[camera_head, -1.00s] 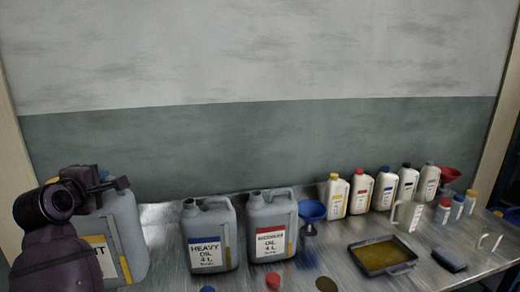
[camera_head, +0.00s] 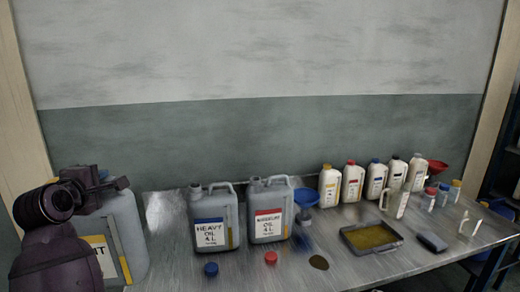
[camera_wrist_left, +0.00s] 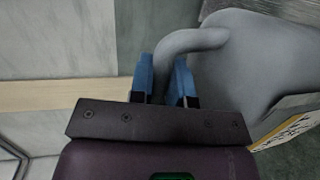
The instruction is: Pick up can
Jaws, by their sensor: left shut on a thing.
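A large grey can (camera_head: 122,232) with a yellow label ending in "T" is at the far left of the head view. My left gripper (camera_head: 108,184) is at its top, shut on its handle. In the left wrist view, the blue fingertips (camera_wrist_left: 164,78) sit on both sides of the can's curved handle (camera_wrist_left: 190,42). The can's body (camera_wrist_left: 265,50) fills the right of that view. The can looks close to upright. Its base is cut off or hidden, so I cannot tell its height over the table. My right gripper is not in view.
A metal table (camera_head: 300,272) carries a heavy oil can (camera_head: 215,225) and a red-labelled can (camera_head: 270,215). A wall is behind.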

